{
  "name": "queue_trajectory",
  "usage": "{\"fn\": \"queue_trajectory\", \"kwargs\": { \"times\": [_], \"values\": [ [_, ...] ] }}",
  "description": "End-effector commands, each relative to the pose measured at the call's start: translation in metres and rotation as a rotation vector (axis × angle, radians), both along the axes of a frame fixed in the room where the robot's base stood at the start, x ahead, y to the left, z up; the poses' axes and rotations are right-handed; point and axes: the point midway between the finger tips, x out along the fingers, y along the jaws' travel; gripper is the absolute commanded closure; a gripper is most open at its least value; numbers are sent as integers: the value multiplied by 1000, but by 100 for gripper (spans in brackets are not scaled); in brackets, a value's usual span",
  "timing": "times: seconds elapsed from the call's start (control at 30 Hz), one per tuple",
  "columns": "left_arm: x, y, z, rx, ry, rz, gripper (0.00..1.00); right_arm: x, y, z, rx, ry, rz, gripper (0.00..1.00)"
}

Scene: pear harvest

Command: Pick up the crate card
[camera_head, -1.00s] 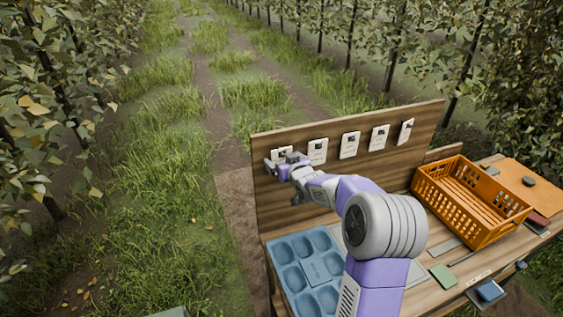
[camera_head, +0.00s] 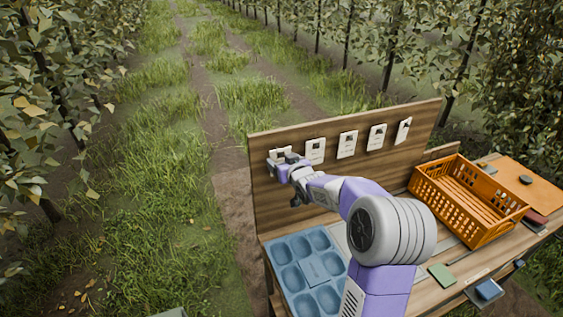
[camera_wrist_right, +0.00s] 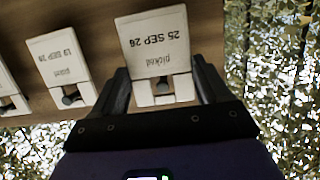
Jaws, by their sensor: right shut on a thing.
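Several white crate cards hang in a row on the upright wooden board (camera_head: 330,178). The leftmost card (camera_head: 281,151) is partly hidden by my right gripper (camera_head: 284,169). In the right wrist view a white card (camera_wrist_right: 154,38) printed "25 SEP 26" and "picked" sits against the board over a dark peg. My right gripper (camera_wrist_right: 164,88) is shut on this card, one dark finger at each side of its lower part. Neighbouring cards, one printed "13 SEP 26" (camera_wrist_right: 60,55), hang beside it in that view. My left gripper is not in view.
Below the board, the bench holds a blue moulded tray (camera_head: 274,247), an orange slatted crate (camera_head: 480,232) and a green block (camera_head: 442,275). A tan board (camera_head: 528,172) lies at the far right. Grass is open to the left.

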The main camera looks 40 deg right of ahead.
Motion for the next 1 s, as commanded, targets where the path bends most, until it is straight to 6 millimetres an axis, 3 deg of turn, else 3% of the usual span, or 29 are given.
{"fn": "queue_trajectory", "kwargs": {
  "times": [0.6, 0.8, 1.0],
  "values": [
    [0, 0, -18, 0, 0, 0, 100, -111, 35, 1, 0, -4, -2, 53],
    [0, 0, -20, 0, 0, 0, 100, -138, 43, 0, 1, -3, -2, 53],
    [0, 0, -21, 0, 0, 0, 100, -154, 49, 1, -1, -3, 0, 53]
  ]
}}
